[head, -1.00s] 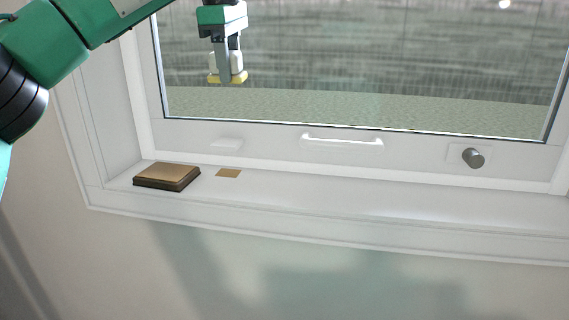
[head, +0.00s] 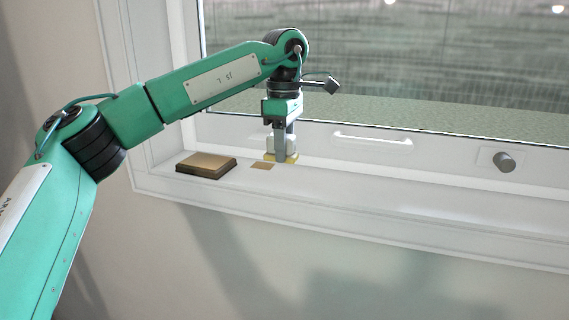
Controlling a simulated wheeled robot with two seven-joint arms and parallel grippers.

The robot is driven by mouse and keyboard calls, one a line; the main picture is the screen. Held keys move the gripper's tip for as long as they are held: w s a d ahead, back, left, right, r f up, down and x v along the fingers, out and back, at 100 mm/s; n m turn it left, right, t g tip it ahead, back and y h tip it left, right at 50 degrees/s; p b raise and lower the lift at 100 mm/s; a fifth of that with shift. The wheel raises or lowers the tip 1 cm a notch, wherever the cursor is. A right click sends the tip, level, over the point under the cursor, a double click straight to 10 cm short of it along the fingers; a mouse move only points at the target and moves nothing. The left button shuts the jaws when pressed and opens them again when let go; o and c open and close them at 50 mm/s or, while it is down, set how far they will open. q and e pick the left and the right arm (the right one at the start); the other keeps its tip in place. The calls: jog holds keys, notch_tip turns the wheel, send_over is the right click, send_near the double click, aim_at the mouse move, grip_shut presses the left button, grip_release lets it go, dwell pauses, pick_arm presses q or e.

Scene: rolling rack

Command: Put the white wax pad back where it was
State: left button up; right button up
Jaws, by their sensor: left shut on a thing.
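My left gripper (head: 285,155) points down over the window sill and is shut on the white wax pad (head: 272,144). The pad is a small white block with a yellow underside, and the fingers cover its middle. It is at the sill, just right of and behind a flat tan square (head: 262,166). I cannot tell whether its underside touches the sill. My right gripper is out of view.
A brown block with a dark base (head: 206,164) lies on the sill (head: 400,196) left of the tan square. The window frame behind carries a white handle (head: 372,142) and a grey knob (head: 503,162). The sill to the right is clear.

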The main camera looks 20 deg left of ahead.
aim_at(284, 181)
pick_arm(q)
jog(key=shift+w+a+f, duration=0.1)
jog(key=shift+a+f, duration=0.05)
jog(key=shift+f, duration=0.5)
notch_tip(284, 181, down, 4)
jog(key=shift+r+p, duration=0.15)
jog(key=shift+p, duration=0.5)
jog(key=o, duration=0.9)
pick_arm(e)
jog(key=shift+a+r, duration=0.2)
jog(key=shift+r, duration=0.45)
pick_arm(q)
notch_tip(284, 181, up, 11)
jog(key=shift+b, duration=1.25)
jog(key=shift+r, duration=0.55)
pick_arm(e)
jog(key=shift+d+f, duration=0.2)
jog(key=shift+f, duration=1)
pick_arm(q)
jog(key=shift+f, duration=0.1)
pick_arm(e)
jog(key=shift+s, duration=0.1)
